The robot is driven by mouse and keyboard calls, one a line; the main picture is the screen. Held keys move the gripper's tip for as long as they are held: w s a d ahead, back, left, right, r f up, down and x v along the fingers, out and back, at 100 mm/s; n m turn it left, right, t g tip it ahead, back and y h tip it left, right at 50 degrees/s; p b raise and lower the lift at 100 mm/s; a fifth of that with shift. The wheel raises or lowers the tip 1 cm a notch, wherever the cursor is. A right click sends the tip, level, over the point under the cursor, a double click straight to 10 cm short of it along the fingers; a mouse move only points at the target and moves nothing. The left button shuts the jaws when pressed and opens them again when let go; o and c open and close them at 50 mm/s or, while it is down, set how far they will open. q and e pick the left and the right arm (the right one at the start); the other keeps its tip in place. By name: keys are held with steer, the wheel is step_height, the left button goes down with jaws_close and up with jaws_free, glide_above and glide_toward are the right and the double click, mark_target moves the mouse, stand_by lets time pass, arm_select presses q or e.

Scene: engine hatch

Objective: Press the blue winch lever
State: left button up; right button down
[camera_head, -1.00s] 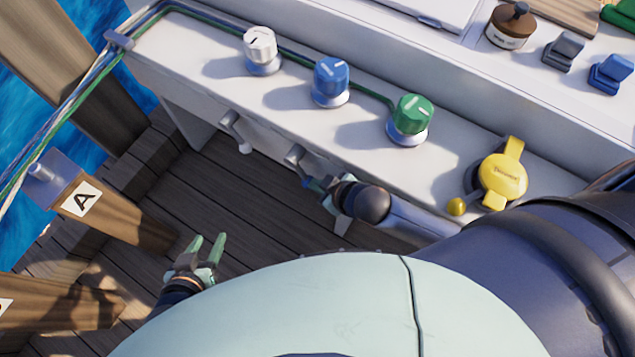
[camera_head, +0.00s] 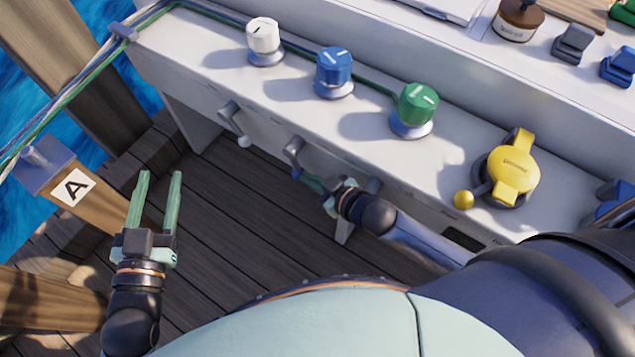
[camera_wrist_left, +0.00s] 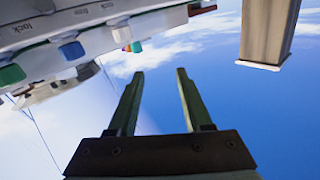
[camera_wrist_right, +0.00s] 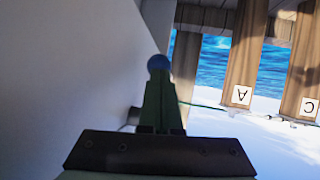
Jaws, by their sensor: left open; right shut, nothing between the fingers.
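The blue winch lever (camera_head: 291,150) hangs on the front face of the white console, under the blue knob (camera_head: 334,68). Its blue ball end (camera_head: 297,174) is small in the head view and also shows in the right wrist view (camera_wrist_right: 158,62). My right gripper (camera_head: 308,182) is shut and empty, its fingertips right at the ball. I cannot tell whether they touch it; the fingers hide part of the ball. My left gripper (camera_head: 158,175) is open and empty, over the deck left of the levers, with its fingers pointing away from me.
A lever with a white ball (camera_head: 244,141) hangs left of the blue one. A white knob (camera_head: 264,36), a green knob (camera_head: 414,105) and a yellow handle (camera_head: 513,170) sit on the console top. A post marked A (camera_head: 75,187) stands beside my left gripper.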

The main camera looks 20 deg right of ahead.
steer(key=w+a+f+t+b, duration=0.1)
steer(key=w+f+t+y+b, duration=0.1)
steer(key=f+b, duration=0.1)
steer(key=shift+w+a, duration=0.1)
steer(key=shift+a, duration=0.25)
steer(key=shift+w+a+r+t+y+b, duration=0.25)
steer(key=shift+t+y+b, duration=0.2)
steer(key=shift+b, duration=0.75)
arm_select(q)
steer(key=s+d+r+m+t+h, duration=0.1)
steer(key=s+r+m+t+h, duration=0.1)
steer(key=r+h, duration=0.3)
steer(key=s+d+r+m+t+h, duration=0.1)
steer(key=s+r+m+t+h, duration=0.2)
steer(key=r, duration=0.8)
steer(key=shift+s+r+m+h, duration=0.25)
steer(key=shift+s+m+h, duration=0.7)
steer(key=shift+m, duration=0.25)
arm_select(e)
steer(key=shift+w+r, duration=0.1)
steer(key=shift+r, duration=0.1)
arm_select(q)
steer(key=shift+r, duration=0.1)
